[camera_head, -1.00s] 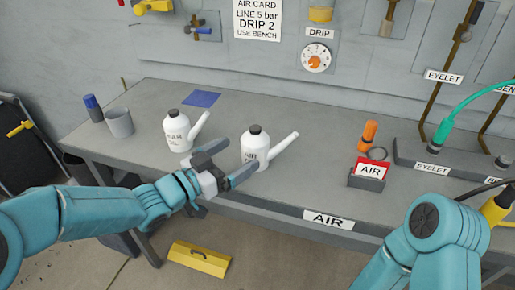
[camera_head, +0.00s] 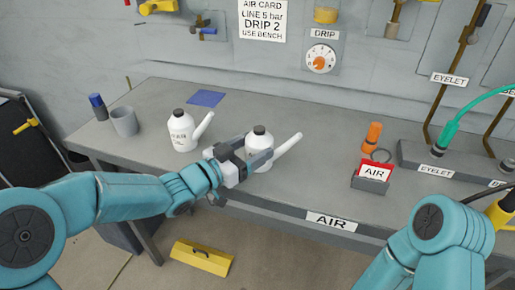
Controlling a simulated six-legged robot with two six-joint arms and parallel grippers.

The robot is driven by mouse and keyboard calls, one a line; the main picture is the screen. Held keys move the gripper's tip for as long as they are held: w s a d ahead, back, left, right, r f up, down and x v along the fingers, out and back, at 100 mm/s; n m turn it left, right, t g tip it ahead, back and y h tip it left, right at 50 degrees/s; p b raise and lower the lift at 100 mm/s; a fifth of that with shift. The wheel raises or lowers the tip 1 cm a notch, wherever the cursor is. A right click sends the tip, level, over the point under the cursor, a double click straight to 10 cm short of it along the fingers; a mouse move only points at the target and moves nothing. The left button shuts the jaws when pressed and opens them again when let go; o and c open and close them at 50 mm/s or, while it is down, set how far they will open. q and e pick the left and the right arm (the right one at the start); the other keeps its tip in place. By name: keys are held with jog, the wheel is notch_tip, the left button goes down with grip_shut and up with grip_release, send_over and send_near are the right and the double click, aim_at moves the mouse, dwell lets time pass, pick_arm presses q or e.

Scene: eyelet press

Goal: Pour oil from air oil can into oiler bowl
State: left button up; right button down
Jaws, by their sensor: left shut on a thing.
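The air oil can (camera_head: 262,140) is a white can with a dark cap and a long spout pointing right. It stands upright near the bench's front edge. My left gripper (camera_head: 250,154) is shut on its body from the left and hides its label. A similar white can (camera_head: 182,132), with a dark cap and its own label, stands to the left, apart from the gripper. A yellow cup, seemingly the oiler bowl (camera_head: 326,12), is on the wall above the DRIP dial (camera_head: 320,59), cut by the top edge. My right arm is at lower right; its gripper is out of view.
A grey cup (camera_head: 124,121), a blue-capped bottle (camera_head: 97,107) and a blue sheet (camera_head: 206,98) are on the bench's left.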

pick_arm(q)
notch_tip(320, 180, up, 20)
jog(key=p, duration=0.5)
jog(key=shift+p, duration=0.35)
jog(key=o, duration=0.3)
jog(key=shift+c, duration=0.3)
